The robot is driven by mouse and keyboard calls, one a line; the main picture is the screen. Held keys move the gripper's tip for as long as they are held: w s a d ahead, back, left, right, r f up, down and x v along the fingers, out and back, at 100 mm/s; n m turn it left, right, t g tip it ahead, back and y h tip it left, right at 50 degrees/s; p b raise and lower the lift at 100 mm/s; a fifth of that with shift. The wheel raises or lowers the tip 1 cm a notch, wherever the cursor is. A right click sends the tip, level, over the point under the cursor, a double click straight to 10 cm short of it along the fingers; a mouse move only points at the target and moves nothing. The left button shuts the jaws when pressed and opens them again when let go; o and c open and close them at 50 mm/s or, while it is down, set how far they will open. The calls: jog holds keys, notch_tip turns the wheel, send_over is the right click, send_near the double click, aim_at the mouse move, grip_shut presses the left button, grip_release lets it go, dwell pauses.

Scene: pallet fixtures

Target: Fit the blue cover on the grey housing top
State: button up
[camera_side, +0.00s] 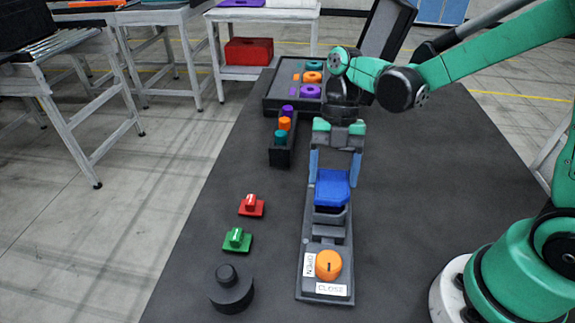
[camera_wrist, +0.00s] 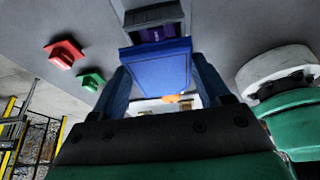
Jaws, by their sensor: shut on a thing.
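The blue cover (camera_side: 332,189) is held between the two fingers of my gripper (camera_side: 334,178), which is shut on it. It sits directly over the grey housing (camera_side: 331,216), close above or touching its top; I cannot tell which. In the wrist view the cover (camera_wrist: 158,70) spans between the fingers of my gripper (camera_wrist: 160,72). The housing (camera_wrist: 156,14) shows beyond its far edge, with something purple inside its opening. The cover hides most of the housing's top.
In front of the housing, a grey fixture (camera_side: 310,286) carries an orange knob (camera_side: 328,265) with OPEN and CLOSE labels. Red (camera_side: 251,206) and green (camera_side: 237,240) blocks and a black cylinder (camera_side: 231,288) stand to the left. Behind are a narrow rack (camera_side: 280,157) and a tray (camera_side: 272,103) with coloured parts.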

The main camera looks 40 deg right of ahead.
jog(key=shift+f, duration=0.9)
dwell(0.5)
jog(key=o, duration=1.2)
jog(key=shift+c, duration=0.6)
jog(key=shift+r, duration=0.1)
jog(key=shift+r, duration=3.9)
